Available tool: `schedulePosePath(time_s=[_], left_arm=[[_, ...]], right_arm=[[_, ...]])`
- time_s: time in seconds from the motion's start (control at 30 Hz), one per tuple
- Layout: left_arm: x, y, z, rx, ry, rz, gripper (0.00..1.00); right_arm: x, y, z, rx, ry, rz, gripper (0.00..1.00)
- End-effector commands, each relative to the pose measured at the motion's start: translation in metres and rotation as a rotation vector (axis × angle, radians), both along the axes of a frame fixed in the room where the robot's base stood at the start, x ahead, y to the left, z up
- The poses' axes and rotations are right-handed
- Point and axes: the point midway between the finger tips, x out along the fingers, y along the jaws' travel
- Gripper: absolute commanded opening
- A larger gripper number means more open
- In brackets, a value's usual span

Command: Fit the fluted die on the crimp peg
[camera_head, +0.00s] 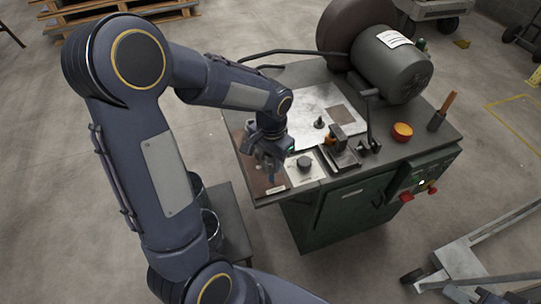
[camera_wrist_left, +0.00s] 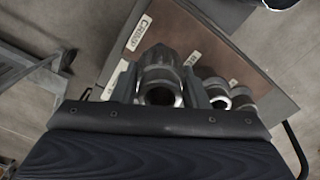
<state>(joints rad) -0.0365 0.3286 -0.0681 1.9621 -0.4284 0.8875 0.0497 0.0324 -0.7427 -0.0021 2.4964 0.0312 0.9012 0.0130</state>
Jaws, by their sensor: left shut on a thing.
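My left gripper (camera_head: 268,163) reaches down over the near left corner of the green bench's top. In the left wrist view, its two fingers (camera_wrist_left: 160,86) are closed on the sides of a grey metal die with ridged sides and a round bore, the fluted die (camera_wrist_left: 158,56). Two smaller round metal dies, one (camera_wrist_left: 215,90) nearer and one (camera_wrist_left: 242,98) further right, stand on the brown board (camera_wrist_left: 235,58). A white label reading CRIMP (camera_wrist_left: 139,33) lies beyond the held die. I cannot make out the crimp peg for certain. My right gripper is not in view.
A dark round knob (camera_head: 304,163) sits on a pale plate right of the gripper. A small upright peg (camera_head: 319,122) stands on the metal sheet behind.

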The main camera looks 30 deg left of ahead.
Motion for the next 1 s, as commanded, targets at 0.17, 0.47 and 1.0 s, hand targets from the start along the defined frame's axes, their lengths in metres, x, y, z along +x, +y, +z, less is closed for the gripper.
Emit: schedulePosePath(time_s=[0.17,0.47,1.0], left_arm=[[0.0,0.0,-0.02,0.0,-0.001,0.0,0.01],[0.0,0.0,-0.048,0.0,0.001,0.0,0.01],[0.0,0.0,-0.056,0.0,-0.001,0.0,0.01]], right_arm=[[0.0,0.0,-0.017,0.0,0.0,0.0,0.24],[0.0,0.0,-0.039,0.0,0.0,0.0,0.24],[0.0,0.0,-0.046,0.0,0.0,0.0,0.24]])
